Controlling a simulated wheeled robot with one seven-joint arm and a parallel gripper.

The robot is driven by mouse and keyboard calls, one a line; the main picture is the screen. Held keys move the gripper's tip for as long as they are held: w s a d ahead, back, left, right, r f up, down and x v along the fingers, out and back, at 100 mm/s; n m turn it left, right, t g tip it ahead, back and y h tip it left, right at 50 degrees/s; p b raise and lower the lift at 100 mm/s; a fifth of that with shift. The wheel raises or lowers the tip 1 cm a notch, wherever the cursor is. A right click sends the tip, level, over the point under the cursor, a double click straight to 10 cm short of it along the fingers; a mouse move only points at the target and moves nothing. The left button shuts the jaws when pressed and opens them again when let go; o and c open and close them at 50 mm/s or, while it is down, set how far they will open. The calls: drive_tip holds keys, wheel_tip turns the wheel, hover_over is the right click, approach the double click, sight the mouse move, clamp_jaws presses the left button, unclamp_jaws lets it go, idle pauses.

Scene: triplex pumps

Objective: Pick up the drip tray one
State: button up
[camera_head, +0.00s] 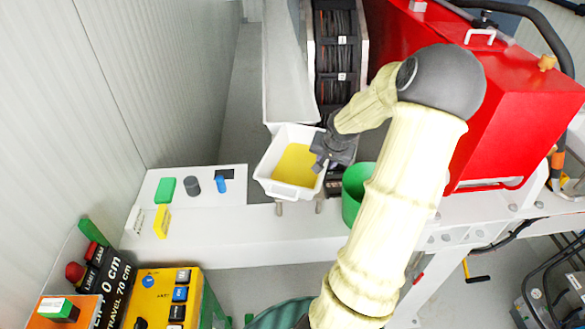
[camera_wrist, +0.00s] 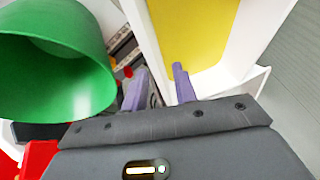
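The drip tray (camera_head: 272,178) is a white open box with a yellow inside floor, near the middle of the head view. It fills the upper right of the wrist view (camera_wrist: 257,50), with its yellow floor showing. My gripper (camera_head: 320,160) is at the tray's right wall in the head view. In the wrist view my gripper's two fingers (camera_wrist: 160,88) stand apart, one over the tray's inside and one outside, with the white wall between them. I cannot tell whether they press on the wall. The tray's right edge is partly hidden by my gripper in the head view.
A green bucket (camera_head: 354,195) stands close right of the tray and my gripper. A white ledge (camera_head: 205,236) holds small green, grey, blue and yellow items at left. A red machine housing (camera_head: 518,125) is at right, and a black rack (camera_head: 335,55) is behind.

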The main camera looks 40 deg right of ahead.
drive_tip(key=x, duration=0.3)
drive_tip(key=shift+w+d+f, duration=0.25)
drive_tip(key=shift+f, duration=0.05)
drive_tip(key=shift+s+r, duration=0.1)
drive_tip(key=shift+c, duration=0.2)
clamp_jaws()
